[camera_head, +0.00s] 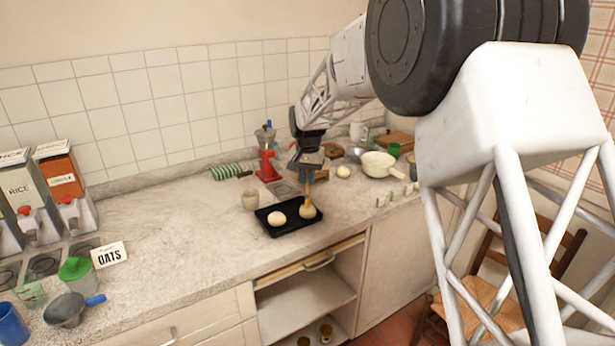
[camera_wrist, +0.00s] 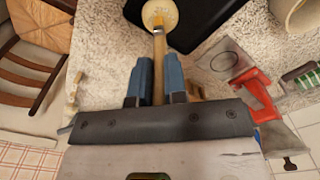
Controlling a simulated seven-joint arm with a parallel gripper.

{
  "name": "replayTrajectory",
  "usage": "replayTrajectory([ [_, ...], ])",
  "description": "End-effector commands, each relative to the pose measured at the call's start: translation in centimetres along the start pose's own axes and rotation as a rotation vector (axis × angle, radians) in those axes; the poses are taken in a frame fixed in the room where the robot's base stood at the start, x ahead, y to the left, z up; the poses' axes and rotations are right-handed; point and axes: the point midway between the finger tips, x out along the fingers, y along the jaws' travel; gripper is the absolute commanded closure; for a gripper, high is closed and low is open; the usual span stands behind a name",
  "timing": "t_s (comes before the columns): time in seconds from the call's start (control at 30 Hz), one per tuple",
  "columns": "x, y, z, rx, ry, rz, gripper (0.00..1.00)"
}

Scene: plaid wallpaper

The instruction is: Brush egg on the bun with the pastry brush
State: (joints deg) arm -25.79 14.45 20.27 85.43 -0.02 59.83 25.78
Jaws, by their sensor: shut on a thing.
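My gripper (camera_head: 308,169) is above the right part of the black tray and is shut on the wooden handle of the pastry brush (camera_head: 307,193). In the wrist view the blue fingertips (camera_wrist: 156,82) hold the brush (camera_wrist: 159,42), with its bristle end over a bun (camera_wrist: 160,14). The brush points down at the right bun (camera_head: 307,211) and seems to touch its top. A second bun (camera_head: 278,219) sits to its left on the black tray (camera_head: 290,230). A small beige cup (camera_head: 249,200) stands just behind the tray's left end; its contents are hidden.
A red coffee maker (camera_head: 268,160) stands behind the tray. A pale bowl (camera_head: 378,164) and several small items are to the right. The counter left of the tray is clear.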

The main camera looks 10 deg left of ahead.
Motion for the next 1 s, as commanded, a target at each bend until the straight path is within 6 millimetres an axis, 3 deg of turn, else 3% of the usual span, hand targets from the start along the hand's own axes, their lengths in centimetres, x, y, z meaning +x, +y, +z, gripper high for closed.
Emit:
replayTrajectory([
  [1.0,0.57,-0.78,-0.01,-0.001,0.0,0.0,1.0],
])
